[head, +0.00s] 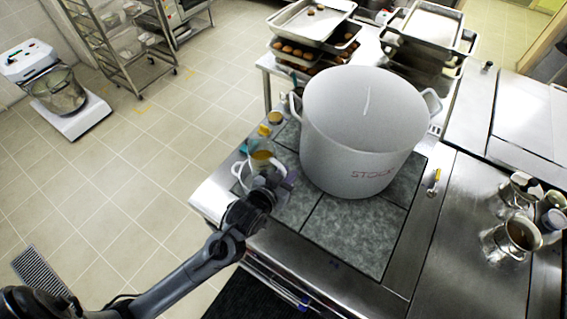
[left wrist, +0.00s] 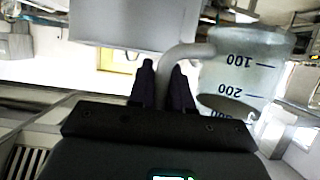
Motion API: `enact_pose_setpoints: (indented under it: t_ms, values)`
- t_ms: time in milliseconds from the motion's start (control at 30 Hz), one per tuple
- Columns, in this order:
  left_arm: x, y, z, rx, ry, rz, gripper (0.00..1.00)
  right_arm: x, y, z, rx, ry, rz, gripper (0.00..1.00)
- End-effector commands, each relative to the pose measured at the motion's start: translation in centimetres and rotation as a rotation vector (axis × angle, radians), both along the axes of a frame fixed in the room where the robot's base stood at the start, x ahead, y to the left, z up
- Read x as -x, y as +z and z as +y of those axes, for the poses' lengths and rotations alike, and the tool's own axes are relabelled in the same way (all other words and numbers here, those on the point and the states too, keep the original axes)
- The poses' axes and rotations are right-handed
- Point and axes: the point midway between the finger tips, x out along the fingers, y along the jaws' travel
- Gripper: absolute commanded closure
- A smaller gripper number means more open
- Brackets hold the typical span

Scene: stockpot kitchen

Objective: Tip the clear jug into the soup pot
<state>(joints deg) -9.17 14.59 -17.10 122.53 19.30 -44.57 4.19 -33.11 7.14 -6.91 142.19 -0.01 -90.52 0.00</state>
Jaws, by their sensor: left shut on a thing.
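The soup pot (head: 345,150) is large, pale and open, with red lettering on its side, and stands on the grey stove top. My left gripper (head: 268,180) is at the left of the pot, shut on the handle of the clear jug (head: 258,166). In the left wrist view the handle passes between the fingers (left wrist: 163,88), and the jug (left wrist: 245,65) shows upside-down marks, 100 and 200, and a dark-looking content. In the head view the jug looks about upright, with a yellowish content, beside the pot and apart from its rim. My right gripper is not in view.
Small items (head: 274,118) stand at the stove's left edge behind the jug. Trays of round brown food (head: 296,50) are behind the pot. Metal jugs (head: 512,236) stand on the right counter. The stove top (head: 350,236) in front of the pot is clear.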

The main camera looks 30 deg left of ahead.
Motion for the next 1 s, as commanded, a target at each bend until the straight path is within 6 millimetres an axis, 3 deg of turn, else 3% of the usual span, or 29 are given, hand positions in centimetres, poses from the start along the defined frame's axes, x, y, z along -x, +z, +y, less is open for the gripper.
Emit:
enact_pose_setpoints:
  t_ms: [33,200,500,700,1000]
  values:
    - [-0.9,-2.6,0.4,-0.006,0.003,-0.003,1.0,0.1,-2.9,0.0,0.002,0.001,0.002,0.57]
    - [-3.7,-7.2,2.0,-0.008,0.035,0.0,1.0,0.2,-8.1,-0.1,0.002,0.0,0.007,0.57]
    - [-8.0,-12.7,6.0,-0.012,0.117,-0.003,1.0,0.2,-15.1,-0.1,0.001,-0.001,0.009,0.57]
    - [-9.5,-14.2,7.9,-0.011,0.159,-0.008,1.0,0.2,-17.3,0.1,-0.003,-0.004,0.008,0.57]
    - [-10.0,-14.4,8.6,-0.009,0.177,-0.009,1.0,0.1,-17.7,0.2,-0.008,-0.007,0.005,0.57]
